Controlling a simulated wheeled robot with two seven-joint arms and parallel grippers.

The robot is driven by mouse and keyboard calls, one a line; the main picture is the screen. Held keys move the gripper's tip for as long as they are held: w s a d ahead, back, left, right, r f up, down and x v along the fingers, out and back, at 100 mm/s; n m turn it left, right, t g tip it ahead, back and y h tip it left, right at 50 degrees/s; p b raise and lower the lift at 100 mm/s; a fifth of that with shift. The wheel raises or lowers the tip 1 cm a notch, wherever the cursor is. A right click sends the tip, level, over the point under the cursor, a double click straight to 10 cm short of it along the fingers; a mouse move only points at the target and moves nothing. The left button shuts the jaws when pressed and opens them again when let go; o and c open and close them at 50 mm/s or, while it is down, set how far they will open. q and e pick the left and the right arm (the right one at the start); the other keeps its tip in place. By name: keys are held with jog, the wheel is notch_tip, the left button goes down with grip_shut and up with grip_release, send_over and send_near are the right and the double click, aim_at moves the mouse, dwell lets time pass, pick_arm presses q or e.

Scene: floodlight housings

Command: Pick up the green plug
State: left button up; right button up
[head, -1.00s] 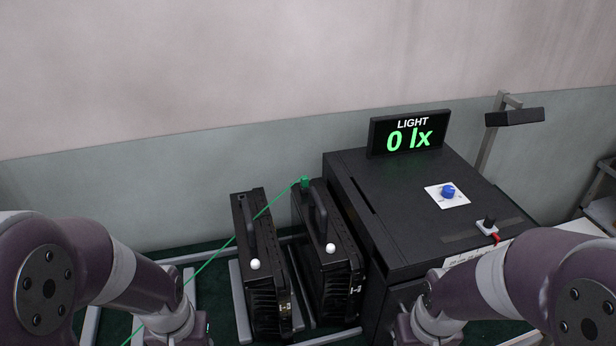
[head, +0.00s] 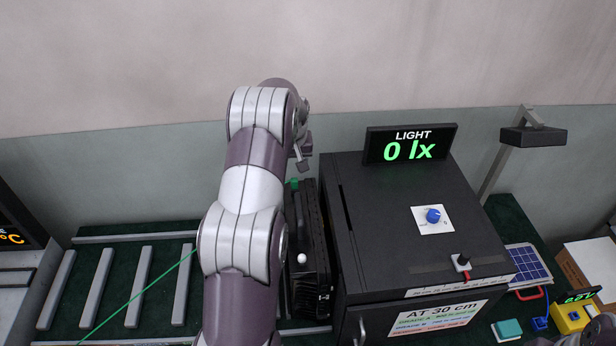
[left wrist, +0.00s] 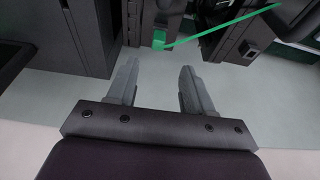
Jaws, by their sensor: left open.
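The green plug (head: 294,184) sits at the rear top end of a black floodlight housing (head: 313,285), just beside the dark cabinet. In the left wrist view the plug (left wrist: 159,40) shows just beyond the fingertips, roughly in line with the gap between them. A green cord (left wrist: 232,22) runs from it to the upper right. My left gripper (left wrist: 158,72) is open and empty. In the head view the left gripper (head: 303,158) is above the plug, partly hidden by its own wrist. My right gripper is out of view.
My left arm hides the other housing. Empty grey rails (head: 96,290) lie at left; a lamp stand (head: 533,136) is at right.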

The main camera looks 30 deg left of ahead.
aim_at(294, 180)
pick_arm(q)
jog(key=p+x, duration=0.4)
jog(key=shift+w+d+f, duration=0.3)
jog(key=shift+f, duration=0.1)
jog(key=p+x, duration=0.1)
jog(key=x, duration=0.1)
jog(key=shift+f, duration=0.4)
jog(key=shift+s+a+f, duration=0.2)
jog(key=shift+a+f, duration=0.05)
jog(key=shift+a, duration=0.15)
jog(key=c, duration=0.6)
jog(key=shift+w+d, duration=0.15)
jog(key=shift+d, duration=0.05)
grip_shut()
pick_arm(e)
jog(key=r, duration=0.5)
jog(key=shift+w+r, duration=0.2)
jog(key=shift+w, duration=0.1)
